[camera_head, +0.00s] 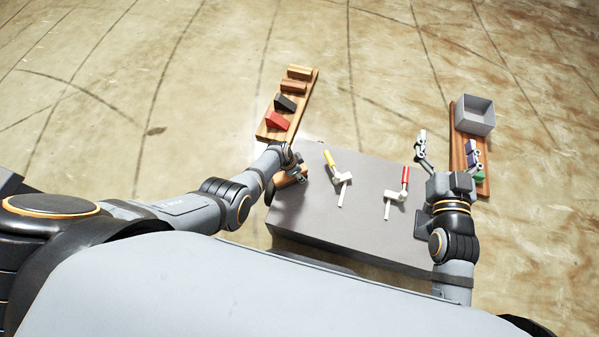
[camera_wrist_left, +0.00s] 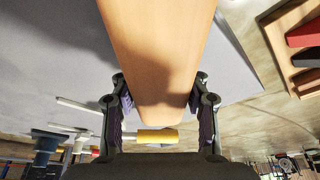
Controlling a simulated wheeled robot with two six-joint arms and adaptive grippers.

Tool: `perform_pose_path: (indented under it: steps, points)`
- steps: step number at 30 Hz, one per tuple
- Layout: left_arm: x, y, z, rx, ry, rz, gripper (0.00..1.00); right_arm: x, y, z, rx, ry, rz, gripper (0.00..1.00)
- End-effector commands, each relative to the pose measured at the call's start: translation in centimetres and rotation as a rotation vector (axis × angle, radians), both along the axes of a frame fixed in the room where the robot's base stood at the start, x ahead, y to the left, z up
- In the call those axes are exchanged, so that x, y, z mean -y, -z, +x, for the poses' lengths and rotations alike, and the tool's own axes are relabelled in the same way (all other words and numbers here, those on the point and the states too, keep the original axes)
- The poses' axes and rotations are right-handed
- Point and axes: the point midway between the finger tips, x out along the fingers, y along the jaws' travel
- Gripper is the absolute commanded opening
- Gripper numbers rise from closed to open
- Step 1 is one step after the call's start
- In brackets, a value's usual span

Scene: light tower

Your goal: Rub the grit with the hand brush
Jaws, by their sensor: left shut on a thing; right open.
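My left gripper (camera_head: 292,163) is at the left side of the grey table (camera_head: 335,220). It is shut on a tan wooden piece (camera_head: 289,178), which looks like the hand brush. In the left wrist view the long, smooth tan body of the brush (camera_wrist_left: 157,45) lies between both fingers; no bristles show.
A yellow-and-white piece (camera_head: 341,178) and a red-and-white piece (camera_head: 397,195) lie on the table. A wooden shelf (camera_head: 264,133) at upper left bears several coloured blocks. A wooden shelf (camera_head: 458,150) at right bears a grey bin (camera_head: 475,116) and smaller things. The table's front middle is clear.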

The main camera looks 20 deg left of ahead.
Motion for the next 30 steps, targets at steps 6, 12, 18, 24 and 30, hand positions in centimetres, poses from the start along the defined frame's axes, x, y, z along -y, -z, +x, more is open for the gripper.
perform_pose_path:
  steps: [6,12,18,24,30]
  points:
    - [0.0,-3.4,0.1,0.002,0.0,-0.001,0.0,0.0,-3.2,0.0,0.0,0.0,0.0,0.89]
    - [0.1,-5.6,0.1,0.002,0.0,-0.001,0.0,0.0,-5.4,0.0,0.0,0.0,0.0,0.89]
    - [0.1,-5.5,0.1,0.002,0.0,-0.001,0.0,0.0,-5.3,0.0,0.0,0.0,0.0,0.89]
    - [0.1,-5.9,0.1,0.003,0.0,-0.002,0.0,0.0,-5.7,0.0,0.0,0.0,0.0,0.89]
    - [0.1,-8.1,0.1,0.003,0.0,-0.002,0.0,0.0,-7.9,0.0,0.0,0.0,0.0,0.89]
